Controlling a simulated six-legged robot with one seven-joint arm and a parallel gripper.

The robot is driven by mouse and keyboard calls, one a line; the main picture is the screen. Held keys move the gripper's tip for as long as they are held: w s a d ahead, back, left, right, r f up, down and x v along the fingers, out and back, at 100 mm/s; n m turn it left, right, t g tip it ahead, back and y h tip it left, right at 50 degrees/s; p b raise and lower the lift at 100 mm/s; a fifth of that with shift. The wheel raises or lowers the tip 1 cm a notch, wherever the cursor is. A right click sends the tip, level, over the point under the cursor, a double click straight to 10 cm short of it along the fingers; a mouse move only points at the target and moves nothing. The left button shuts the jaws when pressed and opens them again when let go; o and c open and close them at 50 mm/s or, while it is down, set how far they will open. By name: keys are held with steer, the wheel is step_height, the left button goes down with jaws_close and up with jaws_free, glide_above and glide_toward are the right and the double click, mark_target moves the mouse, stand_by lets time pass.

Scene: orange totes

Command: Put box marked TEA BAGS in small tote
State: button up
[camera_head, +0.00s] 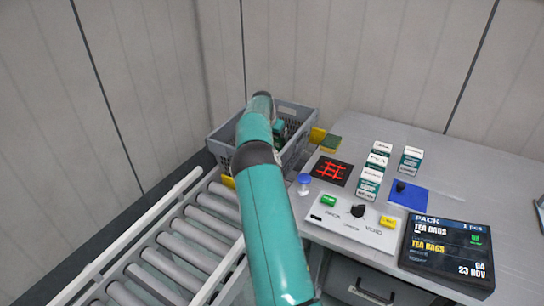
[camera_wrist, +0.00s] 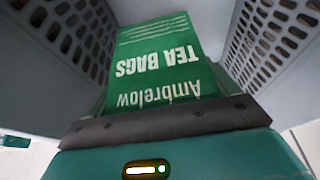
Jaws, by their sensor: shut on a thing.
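A green box (camera_wrist: 150,65) marked TEA BAGS fills the middle of the wrist view, its lettering upside down. My gripper (camera_wrist: 160,120) is shut on it, with a dark jaw edge across its near end. Perforated grey tote walls (camera_wrist: 283,45) rise on both sides of the box, so it is inside the tote. In the head view the grey tote (camera_head: 228,131) stands at the far end of the rollers, and my teal arm reaches over it. The arm hides part of the tote. Whether the box touches the tote floor cannot be told.
The roller conveyor (camera_head: 190,236) runs along the left. On the grey table (camera_head: 480,170) to the right are several small white and green boxes (camera_head: 376,165), a blue pad (camera_head: 409,195), a button panel (camera_head: 350,222) and a PACK display (camera_head: 447,250). A sponge-like block (camera_head: 331,142) lies near the tote.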

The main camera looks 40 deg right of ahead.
step_height(320, 180, down, 7)
steer(key=shift+f, duration=0.1)
steer(key=shift+f, duration=0.1)
stand_by(0.3)
steer(key=o, duration=1.1)
